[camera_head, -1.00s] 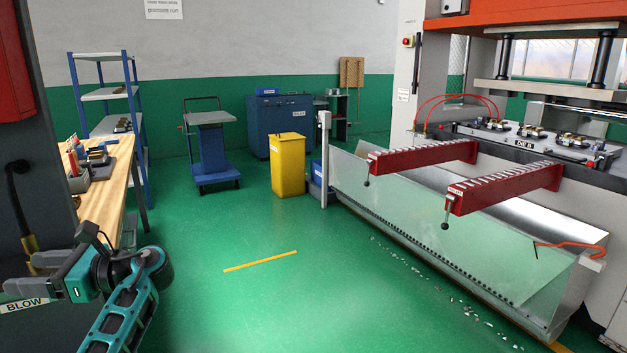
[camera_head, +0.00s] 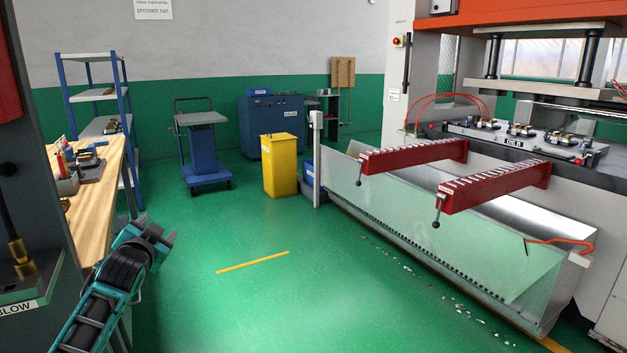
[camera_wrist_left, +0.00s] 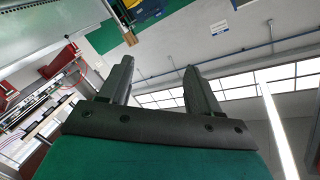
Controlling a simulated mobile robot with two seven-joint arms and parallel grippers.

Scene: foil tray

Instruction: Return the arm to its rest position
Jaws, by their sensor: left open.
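My left arm (camera_head: 105,295), teal and black, rises from the lower left of the head view, between the workbench and a dark machine. My right gripper is in neither current view. No foil tray can be made out.
A wooden workbench (camera_head: 105,190) stands close beside the left arm. A dark machine with a BLOW label (camera_head: 18,308) is at the left edge. A press with red rails (camera_head: 415,155) and a chute (camera_head: 450,240) fill the right.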

